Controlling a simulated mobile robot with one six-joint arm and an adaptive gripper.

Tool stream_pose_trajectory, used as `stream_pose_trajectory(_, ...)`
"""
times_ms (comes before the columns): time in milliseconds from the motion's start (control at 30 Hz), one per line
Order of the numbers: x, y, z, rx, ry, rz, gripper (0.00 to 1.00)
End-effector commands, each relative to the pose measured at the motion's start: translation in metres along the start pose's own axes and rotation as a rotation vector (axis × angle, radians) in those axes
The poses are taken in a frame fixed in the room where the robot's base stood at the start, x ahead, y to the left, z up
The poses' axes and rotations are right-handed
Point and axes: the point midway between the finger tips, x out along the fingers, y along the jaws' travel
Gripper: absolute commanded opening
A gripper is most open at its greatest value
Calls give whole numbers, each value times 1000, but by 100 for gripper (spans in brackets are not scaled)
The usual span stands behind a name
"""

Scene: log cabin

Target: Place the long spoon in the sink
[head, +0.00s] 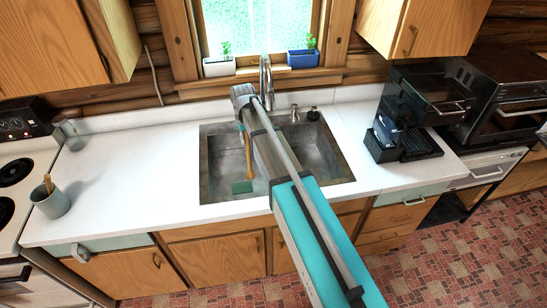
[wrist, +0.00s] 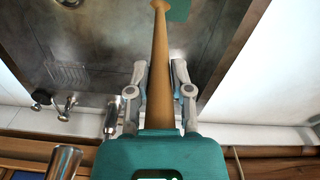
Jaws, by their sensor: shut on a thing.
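The long wooden spoon (head: 248,158) hangs down from my gripper (head: 241,126) over the left part of the grey metal sink (head: 208,170). In the wrist view my gripper's fingers (wrist: 159,68) are shut on both sides of the spoon's shaft (wrist: 160,100), which runs away from the camera toward the sink floor. A flat green piece (head: 242,187) shows beside the spoon's lower end and again in the wrist view (wrist: 180,11).
A faucet (head: 265,75) rises behind the sink, with a soap dispenser (head: 313,113) to its right. A coffee machine (head: 402,115) stands right of the sink. A grey cup (head: 52,202) is at the counter's left. The white counter (head: 140,170) between is clear.

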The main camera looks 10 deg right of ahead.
Motion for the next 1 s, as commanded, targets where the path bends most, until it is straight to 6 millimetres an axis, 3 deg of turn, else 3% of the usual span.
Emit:
stream_pose_trajectory(400, 37, 70, -13, 1, 0, 0, 0)
stream_pose_trajectory(733, 70, 94, -17, -1, 0, 0, 0)
stream_pose_trajectory(1000, 81, 104, -19, -2, 0, 0, 0)
